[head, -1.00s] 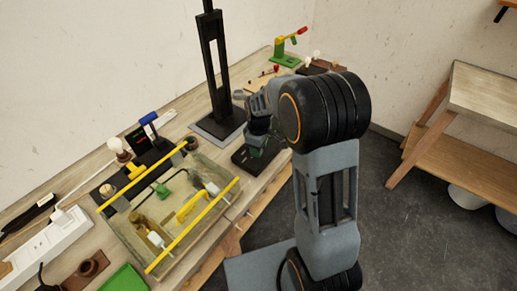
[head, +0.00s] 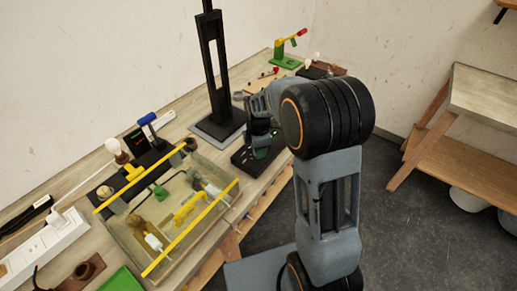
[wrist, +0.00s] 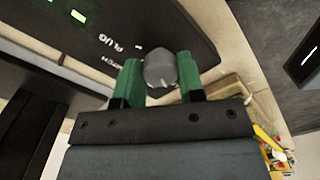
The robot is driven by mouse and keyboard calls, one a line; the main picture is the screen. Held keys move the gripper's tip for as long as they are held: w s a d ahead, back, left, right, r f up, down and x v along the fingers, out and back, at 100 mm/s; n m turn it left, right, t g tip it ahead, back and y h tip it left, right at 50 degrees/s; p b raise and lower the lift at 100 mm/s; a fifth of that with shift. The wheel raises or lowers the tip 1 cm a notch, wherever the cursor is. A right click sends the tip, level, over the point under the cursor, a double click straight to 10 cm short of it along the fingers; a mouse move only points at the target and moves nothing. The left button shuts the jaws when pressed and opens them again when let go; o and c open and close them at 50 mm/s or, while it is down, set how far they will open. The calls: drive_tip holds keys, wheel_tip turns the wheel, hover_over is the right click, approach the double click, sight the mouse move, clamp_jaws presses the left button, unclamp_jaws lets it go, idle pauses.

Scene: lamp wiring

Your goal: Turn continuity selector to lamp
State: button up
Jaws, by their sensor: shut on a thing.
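The continuity selector is a grey round knob (wrist: 160,66) on a black panel (wrist: 190,28), between my gripper's green fingers in the wrist view. My gripper (wrist: 160,76) is shut on this knob, one finger on each side. A small pale mark shows on the knob's near side. White lettering beside it reads "PLUG" and a partly hidden word ending in "TCH". No lamp label is visible. In the head view, my gripper (head: 262,150) is low over the black panel (head: 241,159), and my arm hides the knob.
A tall black stand (head: 214,70) rises behind the panel. A white power strip (head: 45,245) is farther left. A green clamp (head: 284,57) stands at the back.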

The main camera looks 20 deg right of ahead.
drive_tip(key=shift+n, duration=0.3)
idle(0.4)
drive_tip(key=o, duration=0.9)
wheel_tip(320, 180, up, 14)
drive_tip(key=shift+f, duration=0.1)
idle(0.4)
